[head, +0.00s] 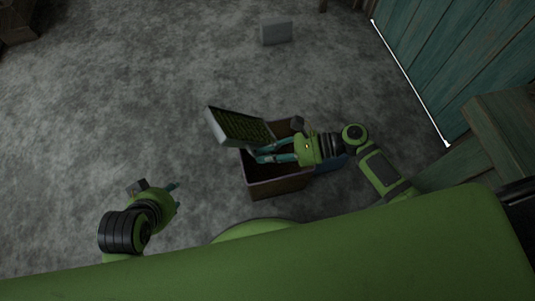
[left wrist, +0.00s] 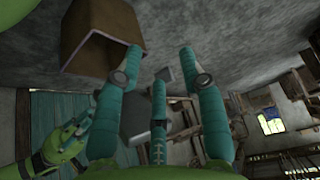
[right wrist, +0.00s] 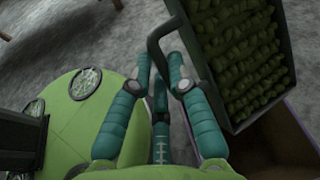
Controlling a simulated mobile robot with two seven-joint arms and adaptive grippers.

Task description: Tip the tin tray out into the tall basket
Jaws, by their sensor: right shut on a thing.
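The tin tray (head: 226,124) is a grey, shallow, rectangular tray with rows of small green pieces in it. It is tilted above the far left side of the tall basket (head: 280,187), a brown open-topped box. My right gripper (head: 251,154) is shut on the tray's handle, over the basket's opening. In the right wrist view the dark handle (right wrist: 153,43) lies between the fingertips, and the pieces still fill the tray (right wrist: 227,124). My left gripper (head: 176,197) is empty and its fingers are apart, left of the basket. The basket also shows in the left wrist view (left wrist: 85,42).
A blue thing (head: 329,164) stands against the basket's right side, partly hidden by my right arm. A grey box (head: 276,33) stands on the floor farther back. A teal plank wall (head: 450,50) is at the right.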

